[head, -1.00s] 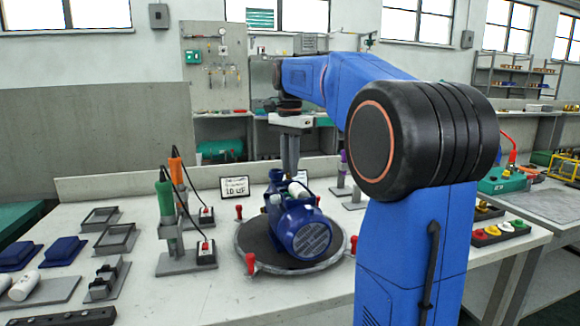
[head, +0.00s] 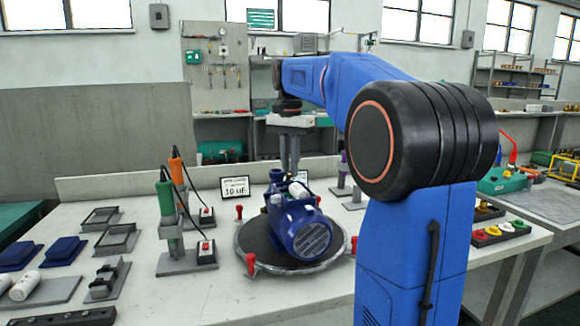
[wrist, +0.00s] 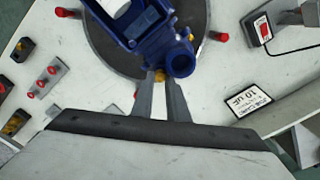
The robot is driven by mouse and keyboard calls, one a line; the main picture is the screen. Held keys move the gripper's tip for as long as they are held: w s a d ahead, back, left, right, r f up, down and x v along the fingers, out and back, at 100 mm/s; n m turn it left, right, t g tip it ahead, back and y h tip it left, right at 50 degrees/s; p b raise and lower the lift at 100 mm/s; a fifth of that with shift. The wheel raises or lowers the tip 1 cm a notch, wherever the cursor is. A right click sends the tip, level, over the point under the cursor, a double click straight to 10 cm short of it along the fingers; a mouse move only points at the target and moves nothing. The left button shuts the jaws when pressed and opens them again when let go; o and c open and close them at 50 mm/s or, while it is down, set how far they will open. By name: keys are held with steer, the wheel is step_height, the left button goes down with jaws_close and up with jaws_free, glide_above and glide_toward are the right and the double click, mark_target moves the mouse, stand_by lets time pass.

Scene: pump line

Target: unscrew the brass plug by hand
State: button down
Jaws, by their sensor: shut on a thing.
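The blue pump (head: 296,222) sits on the round dark turntable (head: 262,258) on the workbench, and fills the top of the wrist view (wrist: 142,28). The brass plug (wrist: 160,75) shows as a small yellow bit at the pump's side, between my fingertips, mostly hidden by them. My gripper (wrist: 160,80) is shut on the brass plug, its two grey fingers reaching in from the bottom of the wrist view. In the head view my gripper (head: 289,172) points down behind the pump's top, and the plug is hidden.
Red-knobbed clamps (head: 250,264) stand around the turntable rim. Green (head: 167,212) and orange (head: 177,170) handled tools stand on the left. A "10 uF" card (head: 235,187) stands behind.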

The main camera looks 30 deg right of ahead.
steer(key=shift+n, duration=1.2)
steer(key=c, duration=1.8)
jaws_free()
steer(key=shift+s, duration=0.1)
steer(key=m, duration=0.5)
steer(key=shift+m, duration=0.3)
steer(key=shift+s+m, duration=0.15)
steer(key=shift+m, duration=2.75)
steer(key=shift+c, duration=0.3)
